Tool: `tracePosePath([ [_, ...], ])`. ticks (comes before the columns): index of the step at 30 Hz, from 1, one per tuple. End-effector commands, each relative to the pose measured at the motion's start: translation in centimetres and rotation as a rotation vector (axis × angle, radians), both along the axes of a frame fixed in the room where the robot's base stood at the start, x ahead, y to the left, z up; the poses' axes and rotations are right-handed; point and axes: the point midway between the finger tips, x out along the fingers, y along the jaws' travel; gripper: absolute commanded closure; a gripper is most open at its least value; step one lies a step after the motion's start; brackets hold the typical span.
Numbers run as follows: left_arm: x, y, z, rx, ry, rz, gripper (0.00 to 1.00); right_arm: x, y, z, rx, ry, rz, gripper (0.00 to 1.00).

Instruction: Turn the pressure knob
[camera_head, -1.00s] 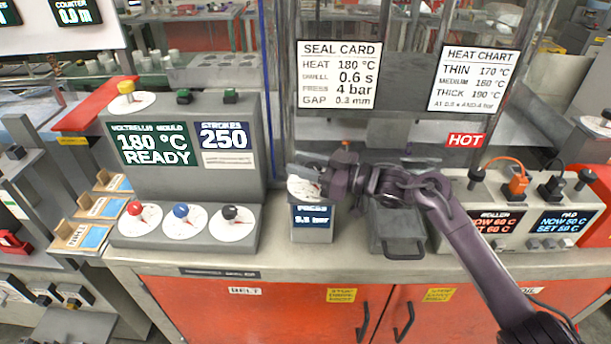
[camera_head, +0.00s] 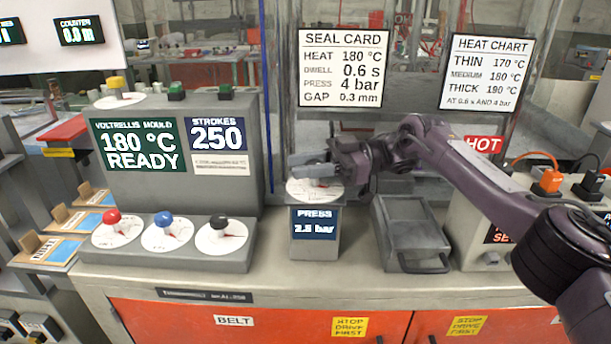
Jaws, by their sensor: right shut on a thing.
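The pressure knob's white dial (camera_head: 318,192) tops a small grey box in the middle of the bench. Its blue display (camera_head: 314,223) is labelled PRESS and seems to read 2.8 bar. My right gripper (camera_head: 308,166) comes in from the right, lies over the dial and is shut on the knob, which its fingers mostly hide. The seal card (camera_head: 341,68) behind reads press 4 bar. My left gripper is not in view.
A control box (camera_head: 180,150) with red, blue and black knobs stands to the left. A grey tray (camera_head: 408,235) with a handle sits right of the press box. A HOT sign (camera_head: 483,145) and a box with cables stand further right.

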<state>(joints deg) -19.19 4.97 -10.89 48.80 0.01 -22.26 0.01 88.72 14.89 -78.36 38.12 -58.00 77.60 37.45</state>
Motion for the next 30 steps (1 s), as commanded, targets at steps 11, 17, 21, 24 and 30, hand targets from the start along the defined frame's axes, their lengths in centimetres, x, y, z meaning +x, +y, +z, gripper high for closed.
tracePosePath([
  [11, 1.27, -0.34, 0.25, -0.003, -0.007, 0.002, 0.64, -0.32, -0.04, 0.10, 0.002, -0.003, 0.167, 0.89],
  [17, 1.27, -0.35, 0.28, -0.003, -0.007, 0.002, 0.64, -0.42, -0.08, 0.12, 0.003, -0.002, 0.226, 0.89],
  [21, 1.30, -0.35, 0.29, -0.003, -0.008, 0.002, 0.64, -0.48, -0.12, 0.14, 0.004, -0.001, 0.250, 0.89],
  [24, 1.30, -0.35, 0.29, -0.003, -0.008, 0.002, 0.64, -0.50, -0.12, 0.16, 0.005, -0.002, 0.260, 0.89],
  [30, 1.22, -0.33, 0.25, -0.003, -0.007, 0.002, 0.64, -0.51, -0.14, 0.15, 0.004, 0.000, 0.264, 0.89],
])
